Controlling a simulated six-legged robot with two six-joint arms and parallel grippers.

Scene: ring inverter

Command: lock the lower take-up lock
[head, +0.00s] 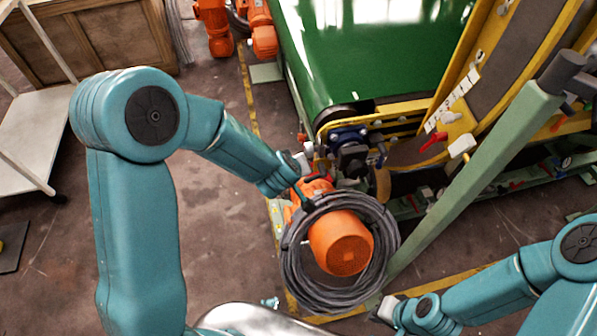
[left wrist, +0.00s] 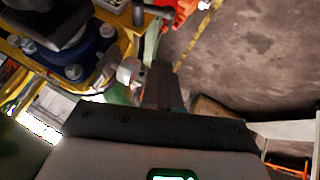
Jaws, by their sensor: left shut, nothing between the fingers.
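My left gripper (head: 301,162) is shut and empty, beside the blue bearing block (head: 347,134) at the machine's near corner. In the left wrist view its dark fingers (left wrist: 160,88) are together, close to a round metal knob (left wrist: 128,72). I cannot tell whether they touch it. The blue block (left wrist: 85,60) fills the left there. A red lever (head: 433,141) shows on the yellow frame to the right. I cannot tell which part is the lower take-up lock. My right gripper (head: 388,308) is low at the right, its opening unclear.
A green post (head: 470,190) slants across the right. The green belt (head: 370,50) lies behind.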

